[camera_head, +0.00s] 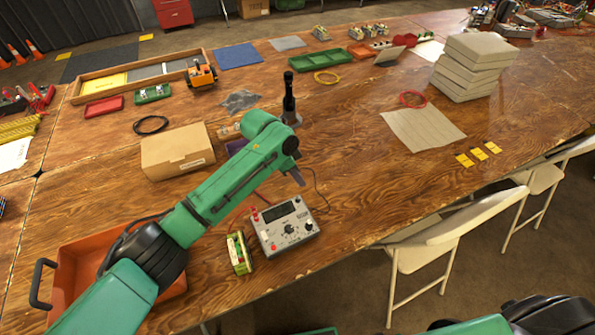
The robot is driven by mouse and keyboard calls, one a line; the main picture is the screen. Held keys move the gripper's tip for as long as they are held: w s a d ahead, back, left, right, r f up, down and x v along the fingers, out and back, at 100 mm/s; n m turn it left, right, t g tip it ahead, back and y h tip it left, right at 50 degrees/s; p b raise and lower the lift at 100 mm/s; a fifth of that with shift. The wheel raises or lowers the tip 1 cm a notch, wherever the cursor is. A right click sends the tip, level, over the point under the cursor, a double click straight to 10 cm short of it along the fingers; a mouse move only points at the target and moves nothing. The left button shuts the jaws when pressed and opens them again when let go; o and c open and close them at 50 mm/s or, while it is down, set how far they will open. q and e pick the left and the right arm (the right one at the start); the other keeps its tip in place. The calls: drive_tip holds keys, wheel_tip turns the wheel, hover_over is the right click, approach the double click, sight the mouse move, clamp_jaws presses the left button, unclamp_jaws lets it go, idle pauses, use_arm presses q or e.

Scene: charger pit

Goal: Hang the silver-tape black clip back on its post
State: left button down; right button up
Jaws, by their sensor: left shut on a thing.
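My left gripper (296,177) reaches in over the table from the left. Its fingers point down above the grey meter box (287,227). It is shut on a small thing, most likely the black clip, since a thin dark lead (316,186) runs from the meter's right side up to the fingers. The clip and its silver tape cannot be made out. A black upright post-like thing (289,95) on a grey base stands just behind my wrist, apart from the fingers. A red lead (263,197) rises behind the meter, partly hidden by my arm. My right gripper is out of view.
A yellow-green device (238,252) stands left of the meter. A cardboard box (178,150) lies left of my forearm, and an orange tray (75,270) is under my arm. The table right of the meter is clear up to a grey sheet (424,128).

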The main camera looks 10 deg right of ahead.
use_arm(q)
drive_tip(key=shift+a, duration=0.1)
drive_tip(key=shift+f+b, duration=2.1)
drive_tip(key=shift+f, duration=1.4)
drive_tip(key=shift+r, duration=0.1)
drive_tip(key=shift+f+p, duration=0.25)
drive_tip(key=shift+p, duration=0.15)
drive_tip(key=c, duration=0.7)
unclamp_jaws()
drive_tip(key=shift+c, duration=0.2)
